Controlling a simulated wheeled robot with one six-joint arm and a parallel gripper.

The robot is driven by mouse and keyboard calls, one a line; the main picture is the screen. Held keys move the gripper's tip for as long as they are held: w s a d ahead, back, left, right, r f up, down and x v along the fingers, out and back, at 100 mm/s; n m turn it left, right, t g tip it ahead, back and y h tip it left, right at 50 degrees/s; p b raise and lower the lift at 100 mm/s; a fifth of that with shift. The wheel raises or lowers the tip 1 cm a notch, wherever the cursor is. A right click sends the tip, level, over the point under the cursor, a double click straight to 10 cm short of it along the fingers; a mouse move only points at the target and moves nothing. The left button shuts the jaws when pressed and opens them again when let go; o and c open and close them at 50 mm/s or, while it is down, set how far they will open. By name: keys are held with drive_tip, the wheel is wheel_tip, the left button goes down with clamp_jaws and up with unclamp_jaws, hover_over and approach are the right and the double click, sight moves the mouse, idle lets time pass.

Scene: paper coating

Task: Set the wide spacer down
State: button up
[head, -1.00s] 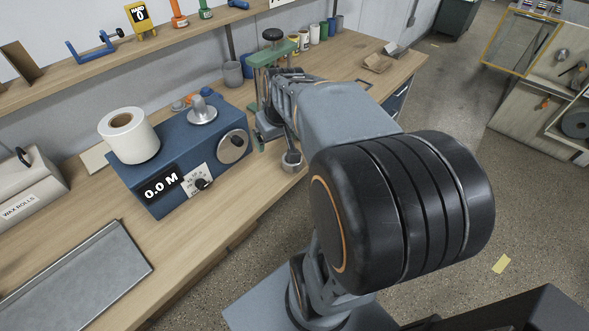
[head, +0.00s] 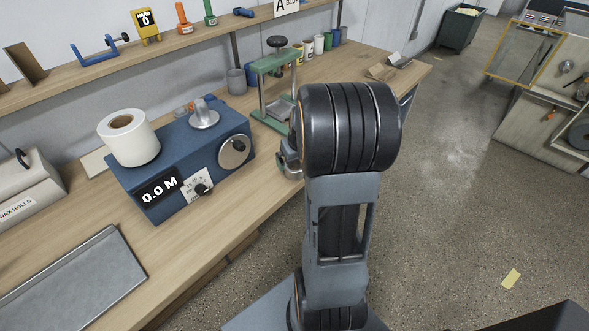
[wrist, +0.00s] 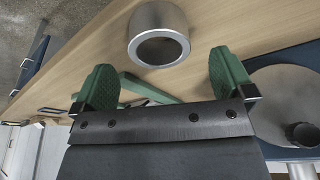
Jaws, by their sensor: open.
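The wide spacer (wrist: 158,36) is a silver metal ring standing on the wooden bench, its dark hole visible in the wrist view. In the head view a silver piece that seems to be the spacer (head: 290,169) shows near the bench's front edge, partly covered by my arm. My gripper (wrist: 165,80) has two green fingers spread wide apart with nothing between them. The spacer lies beyond the fingertips, and neither finger appears to touch it. In the head view my gripper is mostly hidden behind my arm.
A blue machine (head: 185,165) carries a white paper roll (head: 128,140) and a silver knob on top. A green press frame (head: 272,95) stands behind the spacer. A grey tray (head: 75,285) lies at front left. Bench wood between tray and machine is clear.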

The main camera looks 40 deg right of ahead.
sight(295, 166)
drive_tip(key=shift+x, duration=2.25)
drive_tip(key=shift+d, duration=0.1)
drive_tip(key=shift+c, duration=0.3)
drive_tip(key=c, duration=1)
